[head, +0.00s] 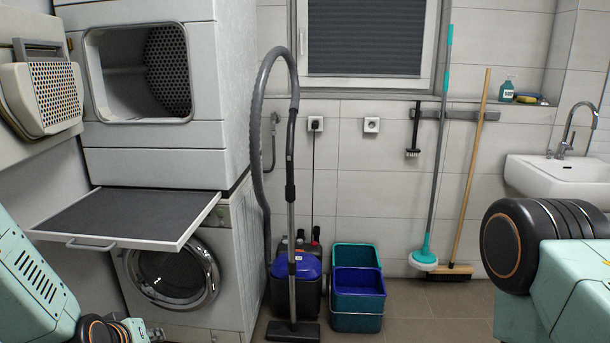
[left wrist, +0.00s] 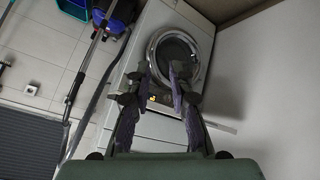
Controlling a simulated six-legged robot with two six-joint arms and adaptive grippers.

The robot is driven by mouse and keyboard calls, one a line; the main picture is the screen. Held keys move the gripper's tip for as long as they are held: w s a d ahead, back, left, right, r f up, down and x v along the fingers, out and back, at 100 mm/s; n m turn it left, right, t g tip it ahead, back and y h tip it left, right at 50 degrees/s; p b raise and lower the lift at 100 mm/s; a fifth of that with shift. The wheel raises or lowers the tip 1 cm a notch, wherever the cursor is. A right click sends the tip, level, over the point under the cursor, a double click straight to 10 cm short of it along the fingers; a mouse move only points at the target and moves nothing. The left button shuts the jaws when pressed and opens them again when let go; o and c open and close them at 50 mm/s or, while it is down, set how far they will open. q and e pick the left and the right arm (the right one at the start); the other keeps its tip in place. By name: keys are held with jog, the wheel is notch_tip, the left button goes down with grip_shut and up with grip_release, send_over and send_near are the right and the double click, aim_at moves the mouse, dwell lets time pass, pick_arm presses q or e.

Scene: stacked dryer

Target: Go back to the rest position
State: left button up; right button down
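My left gripper (left wrist: 163,72) shows in the left wrist view with its two fingers apart and nothing between them. Beyond the fingers is the round door of the washing machine (left wrist: 205,60). In the head view, links of my left arm show at the lower left and links of my right arm at the right edge. My right gripper is in neither view. The upper dryer (head: 150,168) stands stacked on the washing machine (head: 230,255). Its door (head: 45,98) is swung open to the left, and its drum (head: 166,70) looks empty in the visible part.
A pull-out shelf (head: 140,216) sticks out between the machines. A mop (head: 437,150) and broom (head: 470,170) lean on the wall near the sink (head: 555,180). Floor (head: 420,310) is clear before the broom.

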pick_arm(q)
jog(key=s+d+f+m+g, duration=0.2)
jog(key=s+f, duration=0.3)
jog(key=s, duration=0.5)
jog(key=s+d+f+m+g, duration=0.2)
jog(key=s+f, duration=0.4)
jog(key=s, duration=0.5)
jog(key=s+d+f+m+g, duration=0.1)
jog(key=s+d+f+g, duration=0.2)
jog(key=s+f, duration=0.3)
jog(key=s+g, duration=0.1)
jog(key=s, duration=0.3)
jog(key=shift+s+m+g+h, duration=0.3)
jog(key=shift+s+m+h, duration=0.1)
